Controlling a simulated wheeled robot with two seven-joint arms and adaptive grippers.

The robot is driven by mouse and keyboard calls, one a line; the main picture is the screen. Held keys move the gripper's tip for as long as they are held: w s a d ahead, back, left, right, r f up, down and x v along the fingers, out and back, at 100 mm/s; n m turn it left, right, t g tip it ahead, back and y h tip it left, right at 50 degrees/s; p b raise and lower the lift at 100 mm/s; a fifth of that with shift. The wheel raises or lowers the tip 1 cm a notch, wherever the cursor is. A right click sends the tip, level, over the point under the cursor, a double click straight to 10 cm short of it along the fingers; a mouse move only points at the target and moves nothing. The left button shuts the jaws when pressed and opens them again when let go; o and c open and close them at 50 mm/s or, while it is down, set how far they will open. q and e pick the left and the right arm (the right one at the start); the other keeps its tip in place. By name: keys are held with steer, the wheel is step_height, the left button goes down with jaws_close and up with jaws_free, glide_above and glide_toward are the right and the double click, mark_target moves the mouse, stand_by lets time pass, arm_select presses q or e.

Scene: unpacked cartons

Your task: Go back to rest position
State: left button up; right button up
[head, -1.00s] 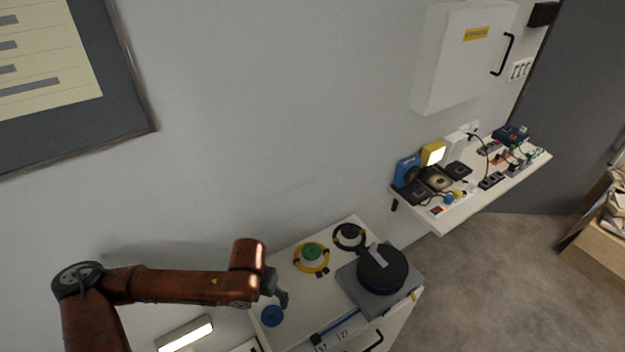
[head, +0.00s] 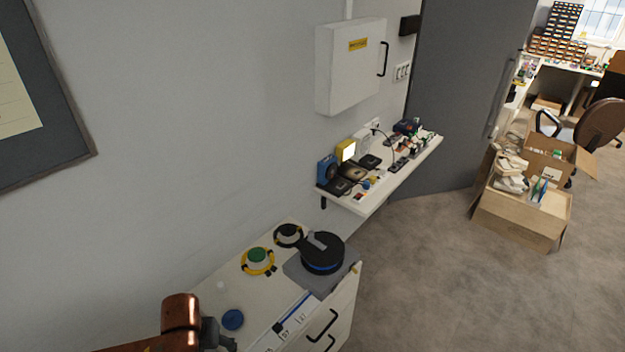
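My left arm (head: 180,318) enters at the lower left of the head view, and its dark gripper (head: 218,338) is at the bottom edge. The gripper is partly cut off, and I cannot tell whether its fingers are open or shut. It is over the near left part of the white cabinet (head: 222,284), close to a blue round cap (head: 232,319). My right gripper is not in view.
A wall shelf (head: 372,199) carries electronics. Open cartons (head: 522,215) stand on the right; the carpet (head: 420,290) between is clear.

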arm_select(q)
steer(key=s+d+f+n+t+h, duration=0.25)
steer(key=d+f+n, duration=0.45)
steer(key=n, duration=0.7)
steer(key=s+a+f+n+g+y, duration=0.1)
steer(key=s+a+f+n+y, duration=0.1)
steer(key=s+a+f+n, duration=0.5)
steer(key=s+a+f+n+y, duration=0.2)
steer(key=s+a+n, duration=0.7)
steer(key=n, duration=0.5)
step_height(320, 180, down, 30)
steer(key=s+d+f+m+g+h, duration=0.1)
steer(key=s+d, duration=0.1)
steer(key=s, duration=0.1)
steer(key=s+f+g, duration=0.1)
steer(key=s+f, duration=1.4)
steer(key=s, duration=0.4)
steer(key=shift+f+m, duration=0.25)
steer(key=shift+m, duration=0.05)
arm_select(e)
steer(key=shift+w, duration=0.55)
arm_select(q)
steer(key=shift+g, duration=0.25)
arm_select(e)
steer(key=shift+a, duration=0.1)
